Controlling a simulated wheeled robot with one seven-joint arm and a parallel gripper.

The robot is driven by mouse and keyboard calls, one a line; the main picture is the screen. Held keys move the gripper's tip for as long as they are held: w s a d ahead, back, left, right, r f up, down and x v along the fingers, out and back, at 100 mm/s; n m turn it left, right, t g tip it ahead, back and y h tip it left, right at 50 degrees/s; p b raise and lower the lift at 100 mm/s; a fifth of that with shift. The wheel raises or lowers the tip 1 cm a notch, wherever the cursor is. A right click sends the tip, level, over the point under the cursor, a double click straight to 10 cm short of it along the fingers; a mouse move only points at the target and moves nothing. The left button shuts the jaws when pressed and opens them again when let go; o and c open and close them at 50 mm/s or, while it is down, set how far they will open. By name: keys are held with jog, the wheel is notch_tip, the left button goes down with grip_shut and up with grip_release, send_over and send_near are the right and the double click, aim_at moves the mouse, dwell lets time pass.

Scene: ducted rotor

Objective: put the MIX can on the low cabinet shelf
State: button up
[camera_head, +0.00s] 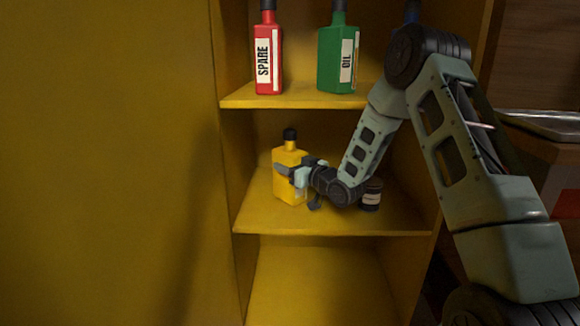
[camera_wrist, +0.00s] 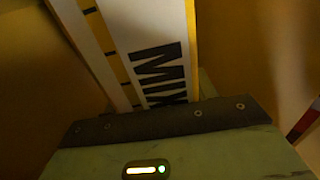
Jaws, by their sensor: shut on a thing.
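The MIX can (camera_head: 287,188) is a yellow bottle with a black cap, upright inside the yellow cabinet. My gripper (camera_head: 293,175) is shut on its body from the right. The wrist view shows the can's white label (camera_wrist: 155,45) reading MIX, close in front of my gripper. The can is at the shelf (camera_head: 330,218) below the one with the red and green bottles. Its base looks at or just above the board; I cannot tell whether it touches.
A small dark jar (camera_head: 371,195) stands on the same shelf, right of my gripper. A red SPARE bottle (camera_head: 268,50) and a green OIL bottle (camera_head: 338,55) stand on the shelf above (camera_head: 290,97). The cabinet floor (camera_head: 320,285) below looks empty.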

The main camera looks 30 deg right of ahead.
jog(key=shift+f+b, duration=0.5)
jog(key=shift+f, duration=0.1)
dwell(0.7)
jog(key=o, duration=1.5)
jog(key=shift+o, duration=0.2)
jog(key=s+d, duration=0.2)
jog(key=s, duration=0.8)
jog(key=shift+r, duration=0.25)
dwell(0.7)
